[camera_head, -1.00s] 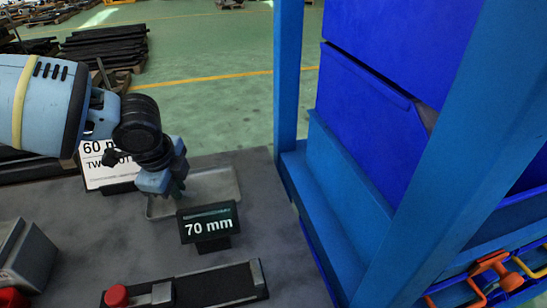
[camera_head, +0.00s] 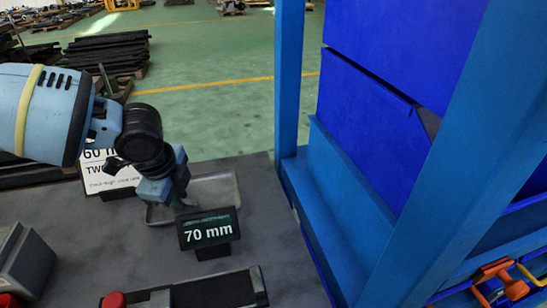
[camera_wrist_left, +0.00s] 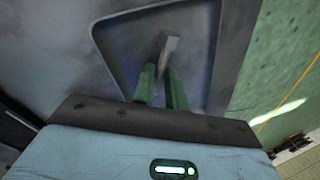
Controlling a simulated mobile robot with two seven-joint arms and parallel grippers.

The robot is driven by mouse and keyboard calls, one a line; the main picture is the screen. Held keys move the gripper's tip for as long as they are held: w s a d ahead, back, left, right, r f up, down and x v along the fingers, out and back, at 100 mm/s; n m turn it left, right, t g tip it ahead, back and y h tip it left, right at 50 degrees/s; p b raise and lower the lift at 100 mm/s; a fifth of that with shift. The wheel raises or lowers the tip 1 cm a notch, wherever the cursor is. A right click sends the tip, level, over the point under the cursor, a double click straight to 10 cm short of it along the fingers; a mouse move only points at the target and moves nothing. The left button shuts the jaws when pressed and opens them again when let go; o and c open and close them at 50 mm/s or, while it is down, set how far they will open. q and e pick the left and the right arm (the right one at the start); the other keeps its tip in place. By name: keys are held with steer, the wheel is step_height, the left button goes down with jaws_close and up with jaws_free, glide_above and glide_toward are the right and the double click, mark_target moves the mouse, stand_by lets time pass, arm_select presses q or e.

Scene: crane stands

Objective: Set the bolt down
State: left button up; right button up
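My left gripper (camera_head: 182,198) points down over the left part of a shallow grey metal tray (camera_head: 222,187) on the grey table. In the left wrist view, the two green fingers of the gripper (camera_wrist_left: 162,82) are close together with a grey bolt (camera_wrist_left: 169,48) between their tips. The bolt sticks out past the fingers, over the floor of the tray (camera_wrist_left: 108,48). I cannot tell whether the bolt touches the tray. In the head view the bolt is mostly hidden by the gripper and the sign. My right gripper is not in view.
A black "70 mm" sign (camera_head: 208,232) stands just in front of the tray. A white "60 mm" sign (camera_head: 105,180) is behind my left wrist. A dark fixture with a red knob (camera_head: 113,300) lies at the front. A blue rack (camera_head: 345,195) stands close on the right.

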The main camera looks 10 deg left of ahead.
arm_select(q)
steer(key=p+v, duration=0.1)
steer(key=v, duration=1.1)
steer(key=shift+r, duration=0.35)
steer(key=shift+w, duration=0.15)
